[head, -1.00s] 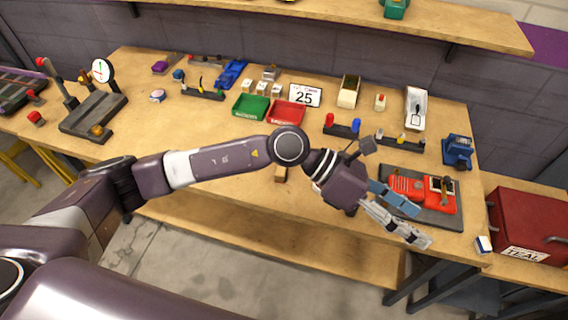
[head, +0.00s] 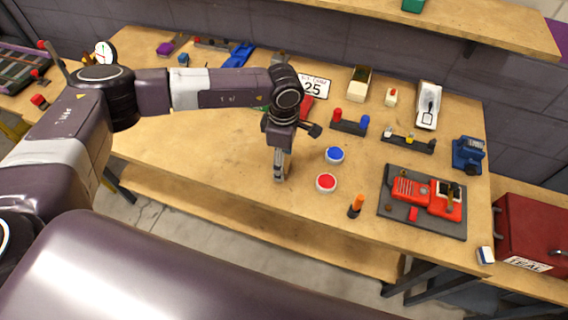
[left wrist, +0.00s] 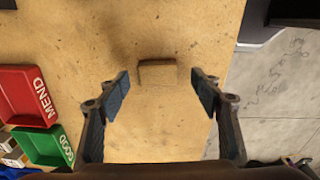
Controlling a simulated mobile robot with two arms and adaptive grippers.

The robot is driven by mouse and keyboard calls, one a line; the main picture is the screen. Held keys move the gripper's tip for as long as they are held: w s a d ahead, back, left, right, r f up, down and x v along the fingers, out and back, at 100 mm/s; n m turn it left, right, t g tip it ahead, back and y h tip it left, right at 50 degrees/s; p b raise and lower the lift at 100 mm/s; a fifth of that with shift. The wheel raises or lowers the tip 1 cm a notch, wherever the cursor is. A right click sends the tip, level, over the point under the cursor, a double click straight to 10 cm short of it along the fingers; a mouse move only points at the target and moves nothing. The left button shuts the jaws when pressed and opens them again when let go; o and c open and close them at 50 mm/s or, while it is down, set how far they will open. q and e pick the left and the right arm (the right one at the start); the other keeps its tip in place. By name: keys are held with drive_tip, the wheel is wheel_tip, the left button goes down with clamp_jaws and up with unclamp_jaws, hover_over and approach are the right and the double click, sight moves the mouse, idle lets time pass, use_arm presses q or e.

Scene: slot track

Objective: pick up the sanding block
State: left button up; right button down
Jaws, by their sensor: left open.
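The sanding block (left wrist: 157,73) is a small tan-brown block lying on the workbench near its front edge. In the left wrist view it lies between and just beyond the two blue-padded fingers. My left gripper (left wrist: 162,92) is open and empty, with a gap on both sides of the block. In the head view my left gripper (head: 280,176) points down over the front part of the bench and hides the block. My right gripper is in neither view.
Blue (head: 334,155) and red (head: 326,182) round pieces and an orange-topped peg (head: 356,205) stand right of the gripper. A red device (head: 428,197) sits on a dark mat farther right. In the wrist view, a red MEND tray (left wrist: 28,96) and green GOOD tray (left wrist: 46,146) lie left.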

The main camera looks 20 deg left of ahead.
use_arm(q)
drive_tip(key=shift+w+f, duration=0.2)
drive_tip(key=shift+f, duration=1.15)
drive_tip(key=c, duration=1.2)
drive_tip(key=shift+r, duration=0.2)
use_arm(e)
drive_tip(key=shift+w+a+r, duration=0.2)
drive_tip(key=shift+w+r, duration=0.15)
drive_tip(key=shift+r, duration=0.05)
